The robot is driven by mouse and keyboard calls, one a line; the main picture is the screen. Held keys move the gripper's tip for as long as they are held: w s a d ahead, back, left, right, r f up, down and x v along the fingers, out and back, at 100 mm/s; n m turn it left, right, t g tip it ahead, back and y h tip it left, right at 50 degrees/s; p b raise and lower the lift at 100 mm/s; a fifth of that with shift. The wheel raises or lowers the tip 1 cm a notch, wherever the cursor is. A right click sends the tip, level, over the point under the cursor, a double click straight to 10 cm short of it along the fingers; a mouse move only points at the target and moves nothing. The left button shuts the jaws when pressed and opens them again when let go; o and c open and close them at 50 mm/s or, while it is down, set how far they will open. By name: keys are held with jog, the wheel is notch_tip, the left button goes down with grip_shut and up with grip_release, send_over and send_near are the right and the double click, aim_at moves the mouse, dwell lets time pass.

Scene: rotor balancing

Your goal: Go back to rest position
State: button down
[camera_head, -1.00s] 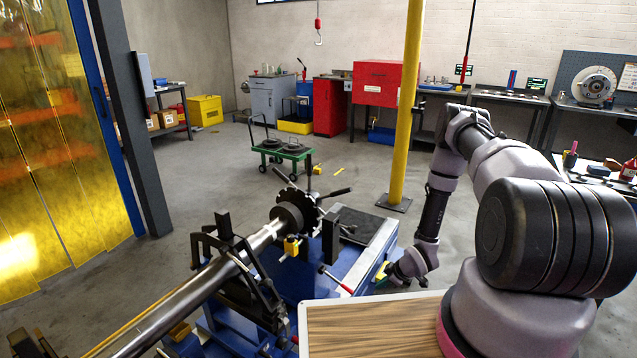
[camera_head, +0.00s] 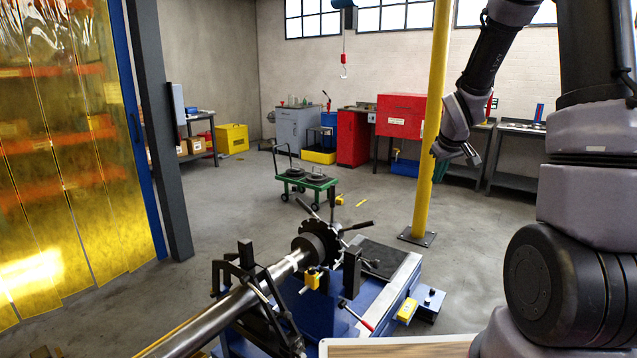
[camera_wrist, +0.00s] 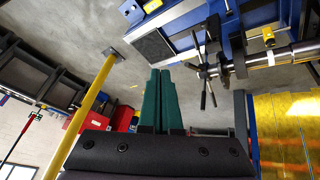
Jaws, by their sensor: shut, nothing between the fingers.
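My gripper (camera_head: 456,156) is raised in the air at the right of the head view, in front of the yellow post and well above the floor. In the wrist view its two green fingers (camera_wrist: 160,100) are together, with nothing between them. My arm is folded upward on the right side of the head view. The blue balancing machine (camera_head: 385,300) with its steel shaft (camera_head: 235,310) and dark toothed disc (camera_head: 318,243) stands below and left of my gripper, apart from it. The machine also shows upside down in the wrist view (camera_wrist: 190,22).
A yellow post (camera_head: 428,130) rises from the floor close to my gripper. A green cart (camera_head: 305,182) stands behind the machine. Red cabinets (camera_head: 353,138) and benches line the back wall. A yellow strip curtain (camera_head: 70,180) hangs at left. Open floor lies between.

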jog(key=s+a+r+m, duration=0.4)
jog(key=s+r, duration=1)
jog(key=r, duration=0.1)
jog(key=s+a+r+m+y, duration=0.1)
jog(key=s+a+r, duration=0.1)
jog(key=s, duration=0.5)
jog(key=s+a+r+m+t+y, duration=0.1)
jog(key=s+a+r+m, duration=0.1)
jog(key=s, duration=0.5)
jog(key=shift+s+a+r+y, duration=0.3)
jog(key=shift+a+r+y, duration=0.1)
jog(key=shift+a+r, duration=0.05)
